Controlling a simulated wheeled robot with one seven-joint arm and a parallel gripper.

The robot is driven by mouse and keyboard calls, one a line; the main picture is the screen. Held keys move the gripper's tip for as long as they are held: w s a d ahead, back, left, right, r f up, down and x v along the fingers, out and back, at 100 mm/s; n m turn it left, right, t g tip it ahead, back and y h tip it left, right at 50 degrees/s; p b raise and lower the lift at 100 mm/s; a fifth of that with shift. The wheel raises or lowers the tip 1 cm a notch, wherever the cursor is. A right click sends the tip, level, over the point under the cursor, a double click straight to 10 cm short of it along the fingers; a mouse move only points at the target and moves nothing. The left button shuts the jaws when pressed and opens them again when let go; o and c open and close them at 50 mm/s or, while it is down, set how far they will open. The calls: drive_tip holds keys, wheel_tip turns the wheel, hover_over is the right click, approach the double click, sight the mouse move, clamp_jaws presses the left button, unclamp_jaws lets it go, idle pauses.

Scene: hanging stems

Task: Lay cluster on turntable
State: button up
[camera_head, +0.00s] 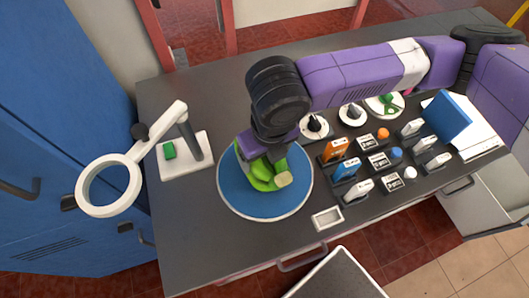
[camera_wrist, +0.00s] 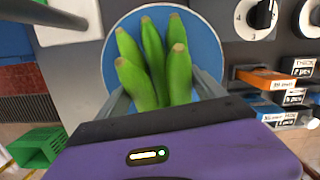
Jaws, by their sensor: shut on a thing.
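The cluster (camera_wrist: 152,58) is a bunch of several green, banana-like fruits with brown tips. My gripper (camera_wrist: 165,90) is shut on it, with one grey finger on each side. The fruits point away from my gripper in the wrist view. The turntable (camera_head: 235,195) is a round blue disc with a pale rim on the dark counter. In the head view my gripper (camera_head: 262,168) and the cluster (camera_head: 266,180) are over the disc. My wrist hides part of both. I cannot tell whether the cluster touches the disc, which also shows behind it in the wrist view (camera_wrist: 205,50).
A ring magnifier (camera_head: 108,185) on a white base (camera_head: 190,160) stands left of the turntable. Right of it are dark knobs (camera_head: 314,124) and several labelled switches and blocks (camera_head: 345,168). A small white tray (camera_head: 327,218) lies at the lower right. The front left counter is clear.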

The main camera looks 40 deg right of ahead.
drive_tip(key=shift+f, duration=0.35)
drive_tip(key=o, duration=2.1)
drive_tip(key=shift+c, duration=0.2)
wheel_tip(320, 180, up, 8)
drive_tip(key=s, duration=0.1)
drive_tip(key=shift+f+p, duration=0.2)
drive_tip(key=shift+p, duration=0.2)
drive_tip(key=shift+s+a, duration=0.1)
